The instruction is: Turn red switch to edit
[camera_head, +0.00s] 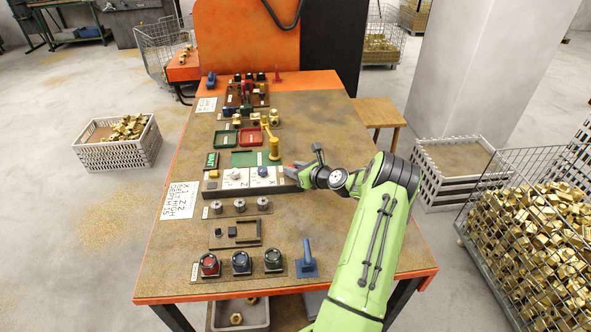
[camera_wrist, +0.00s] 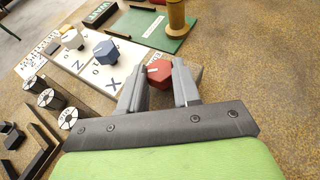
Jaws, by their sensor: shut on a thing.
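The red switch (camera_wrist: 159,72) is a small red knob with a pale line on top, at the right end of the white lettered panel (camera_wrist: 88,66) in the wrist view. My gripper (camera_wrist: 160,70) has one finger on each side of it and is shut on it. In the head view my gripper (camera_head: 297,171) reaches in from the right to the panel's right end and hides most of the switch. A blue knob (camera_wrist: 107,50) and a white knob (camera_wrist: 72,38) sit further along the panel.
A yellow post (camera_head: 273,150) on a green plate stands just behind the panel. Three grey round knobs (camera_head: 240,205) and dark brackets (camera_head: 236,234) lie in front. A blue lever (camera_head: 307,260) stands near the table's front edge. The table's right side is mostly clear.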

